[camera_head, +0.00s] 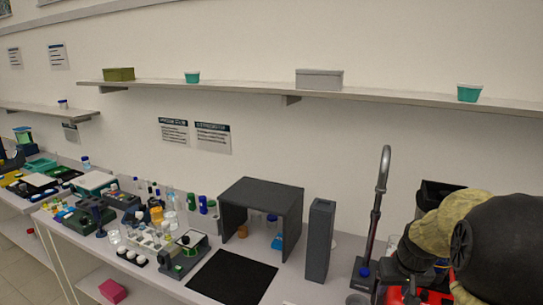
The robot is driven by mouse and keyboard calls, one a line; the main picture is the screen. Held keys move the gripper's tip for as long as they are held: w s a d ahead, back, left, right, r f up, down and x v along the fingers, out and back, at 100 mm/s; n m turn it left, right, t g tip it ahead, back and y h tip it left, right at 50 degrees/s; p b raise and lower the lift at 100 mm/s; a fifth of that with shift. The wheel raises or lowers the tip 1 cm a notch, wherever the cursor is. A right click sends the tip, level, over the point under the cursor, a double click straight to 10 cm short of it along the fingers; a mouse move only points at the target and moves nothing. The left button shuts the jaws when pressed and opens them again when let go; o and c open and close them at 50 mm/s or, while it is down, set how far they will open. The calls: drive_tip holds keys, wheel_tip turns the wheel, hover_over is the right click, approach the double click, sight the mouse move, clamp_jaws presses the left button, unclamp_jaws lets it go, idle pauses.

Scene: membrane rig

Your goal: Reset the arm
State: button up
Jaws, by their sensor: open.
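My arm (500,245) fills the lower right corner, with a large dark joint and tan links folded close to the camera. My gripper (401,293) shows partly below them, red and black, cut by the bottom edge. It is open, and I see nothing held between its fingers. It lies in front of the right end of the bench in the picture; its distance from the bench top is hard to tell.
A grey tower (320,240), a tall metal-armed stand (377,205) and a dark bin (432,193) are near my arm. A dark open-fronted box (262,192) stands behind a black mat (232,277). Small labware crowds the left. A wall shelf (400,97) runs above.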

drive_tip(key=s+a+f, duration=0.2)
drive_tip(key=s+a, duration=0.4)
drive_tip(key=a, duration=0.2)
drive_tip(key=s+a+f+n+g, duration=0.1)
drive_tip(key=s+a+f, duration=0.2)
drive_tip(key=s+a, duration=0.3)
drive_tip(key=shift+s+a+f+n+y, duration=0.15)
drive_tip(key=shift+s+a+n+y, duration=0.15)
drive_tip(key=shift+a, duration=0.85)
drive_tip(key=shift+w, duration=0.15)
